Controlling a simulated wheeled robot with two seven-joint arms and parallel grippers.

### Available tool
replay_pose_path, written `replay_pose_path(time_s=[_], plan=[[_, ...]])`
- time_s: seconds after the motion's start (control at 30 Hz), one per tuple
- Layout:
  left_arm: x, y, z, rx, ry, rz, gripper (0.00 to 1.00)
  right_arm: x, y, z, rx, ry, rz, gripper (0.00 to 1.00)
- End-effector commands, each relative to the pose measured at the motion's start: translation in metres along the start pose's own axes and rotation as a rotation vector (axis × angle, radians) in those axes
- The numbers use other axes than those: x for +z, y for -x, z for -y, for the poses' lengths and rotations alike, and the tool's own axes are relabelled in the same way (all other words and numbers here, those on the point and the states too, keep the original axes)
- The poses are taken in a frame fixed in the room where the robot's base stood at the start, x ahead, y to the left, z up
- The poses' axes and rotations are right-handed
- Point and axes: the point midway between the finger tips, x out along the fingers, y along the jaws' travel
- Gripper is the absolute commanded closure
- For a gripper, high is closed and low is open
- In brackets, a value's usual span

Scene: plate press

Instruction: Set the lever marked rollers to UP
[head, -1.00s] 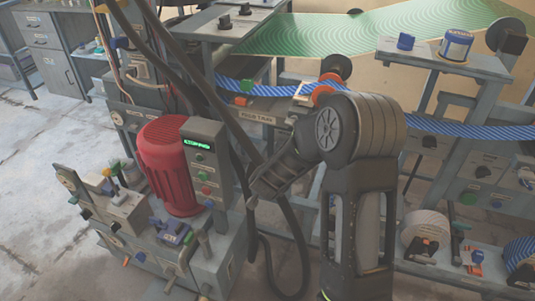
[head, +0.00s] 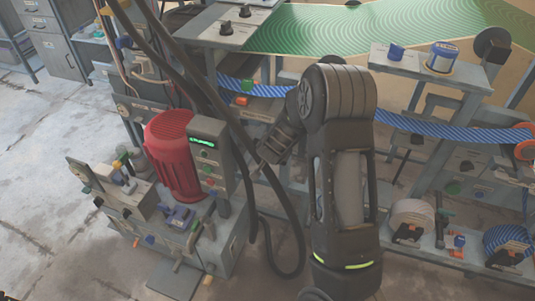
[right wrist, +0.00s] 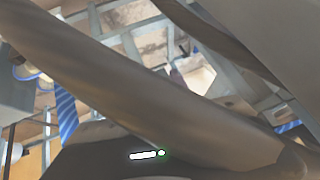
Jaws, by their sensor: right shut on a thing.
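My right gripper (head: 270,148) reaches left from the dark wrist to the black hose (head: 286,204). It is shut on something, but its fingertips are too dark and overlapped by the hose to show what. In the right wrist view, a thick dark hose-like band (right wrist: 150,92) crosses close to the lens. Small levers and knobs sit on the press, including a blue one (head: 180,216) and a green-topped one (head: 122,156). No marking reading rollers is legible, so I cannot tell which lever it names. My left gripper is not in view.
A red motor (head: 172,160) and a control box with a lit green display (head: 204,142) stand left of my gripper. Hoses hang between them and my arm. A blue striped web (head: 440,130) runs behind my arm. Bare floor (head: 40,210) lies at the left.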

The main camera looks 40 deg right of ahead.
Motion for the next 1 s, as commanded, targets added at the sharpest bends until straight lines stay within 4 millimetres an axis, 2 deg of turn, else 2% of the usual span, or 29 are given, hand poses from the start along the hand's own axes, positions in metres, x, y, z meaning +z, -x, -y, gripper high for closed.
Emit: replay_pose_path(time_s=[0.07,0.1,0.33,0.67,0.87,1.0], plan=[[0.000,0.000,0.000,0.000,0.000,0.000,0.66,-0.004,0.001,0.002,-0.003,0.000,-0.008,1.00],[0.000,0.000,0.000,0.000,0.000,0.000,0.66,-0.004,0.001,0.002,-0.003,0.000,-0.009,0.71],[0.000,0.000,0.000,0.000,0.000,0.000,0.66,-0.002,0.001,0.001,-0.002,0.000,-0.005,0.52],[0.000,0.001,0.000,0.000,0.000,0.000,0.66,-0.002,0.003,0.001,-0.001,0.001,-0.004,0.51],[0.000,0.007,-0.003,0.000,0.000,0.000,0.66,-0.003,0.026,0.003,-0.004,0.002,-0.004,0.51],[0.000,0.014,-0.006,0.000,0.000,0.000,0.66,-0.004,0.051,0.003,-0.004,0.000,-0.005,0.51]])
